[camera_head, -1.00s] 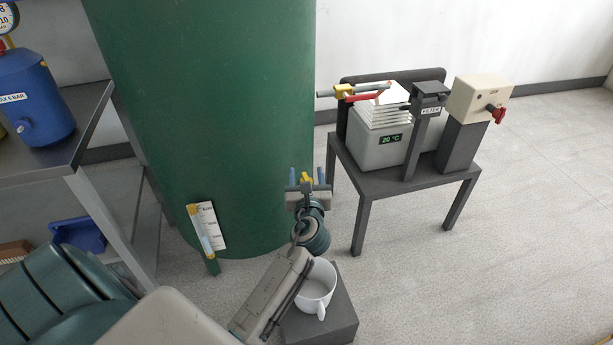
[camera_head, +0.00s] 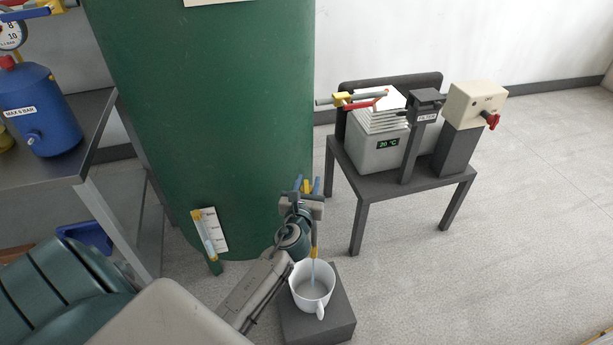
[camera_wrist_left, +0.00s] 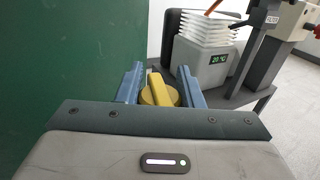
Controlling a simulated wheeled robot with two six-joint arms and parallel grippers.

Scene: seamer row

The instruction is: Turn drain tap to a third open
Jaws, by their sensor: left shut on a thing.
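The drain tap's yellow handle (camera_wrist_left: 158,92) sits low by the green tank (camera_head: 205,110). In the left wrist view it is between the two blue fingers of my left gripper (camera_head: 307,187), which is shut on it. Below the gripper, part of a yellow spout (camera_head: 314,250) shows above a white mug (camera_head: 312,292). A thin pale blue stream (camera_head: 313,272) runs down into the mug. The mug stands upright on a dark grey block (camera_head: 338,315). My left wrist hides most of the tap body. My right gripper is not in view.
A strip gauge (camera_head: 210,233) stands at the tank's foot. A shelf with a blue bottle (camera_head: 40,110) is at left. The floor at right is clear.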

